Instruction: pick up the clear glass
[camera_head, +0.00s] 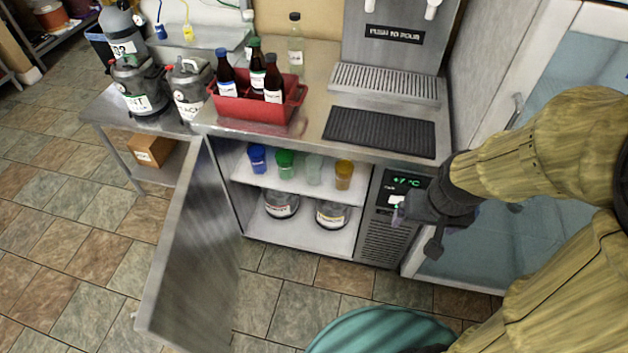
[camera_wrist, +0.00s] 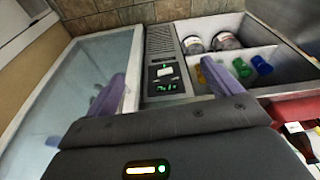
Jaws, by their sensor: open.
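The clear glass (camera_head: 314,169) stands upright on the upper shelf inside the open undercounter fridge, between a green glass (camera_head: 286,164) and an amber glass (camera_head: 344,175). A blue glass (camera_head: 257,158) stands at the left end of the row. My gripper (camera_head: 416,228) is open and empty, in front of the fridge's control panel, to the right of the glasses and apart from them. In the wrist view my gripper (camera_wrist: 168,86) has its fingers spread, and the right finger partly covers the row of glasses. The clear glass is hard to make out there.
The open fridge door (camera_head: 190,250) swings out at left. Lidded jars (camera_head: 332,214) stand on the lower shelf. A red crate of bottles (camera_head: 255,108) and a black drip mat (camera_head: 380,132) lie on the counter above. A teal round surface (camera_head: 380,332) is at the bottom.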

